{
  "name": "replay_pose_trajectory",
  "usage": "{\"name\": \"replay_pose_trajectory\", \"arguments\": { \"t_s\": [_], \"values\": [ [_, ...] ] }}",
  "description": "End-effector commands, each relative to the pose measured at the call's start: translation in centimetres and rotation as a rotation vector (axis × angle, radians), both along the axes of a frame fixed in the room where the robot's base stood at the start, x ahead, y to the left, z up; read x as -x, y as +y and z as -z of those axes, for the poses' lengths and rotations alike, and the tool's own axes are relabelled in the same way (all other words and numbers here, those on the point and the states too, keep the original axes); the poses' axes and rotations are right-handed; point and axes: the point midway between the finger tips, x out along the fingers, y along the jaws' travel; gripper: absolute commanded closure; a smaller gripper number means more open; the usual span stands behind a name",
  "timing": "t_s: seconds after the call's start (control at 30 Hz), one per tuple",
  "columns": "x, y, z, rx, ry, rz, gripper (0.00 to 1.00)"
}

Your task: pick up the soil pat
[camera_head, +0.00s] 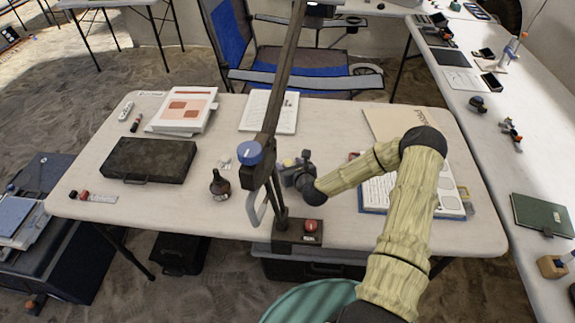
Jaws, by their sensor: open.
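My arm, in a pale, ribbed covering, reaches in from the lower right over the near table (150,212). My dark gripper (297,161) is at its end, near the middle of the table and just right of the tall dark stand; it looks open, and I see nothing held. I cannot make out a soil pat for certain. A small dark brown rounded object (220,186) stands left of the gripper, with small whitish pieces (224,163) beside it. The stand and the gripper hide part of the tabletop between them.
A board with papers (455,205) lies under my arm. A blue chair (298,78) stands behind.

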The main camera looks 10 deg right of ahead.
Motion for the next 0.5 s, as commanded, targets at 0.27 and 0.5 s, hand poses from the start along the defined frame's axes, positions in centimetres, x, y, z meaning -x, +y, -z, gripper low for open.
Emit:
{"name": "replay_pose_trajectory", "arguments": {
  "t_s": [0.27, 0.5],
  "values": [
    [0.03, 0.09, -0.02, 0.0, 0.0, -0.002, 0.42],
    [0.04, 0.1, -0.03, 0.0, 0.0, -0.002, 0.63]
  ]
}}
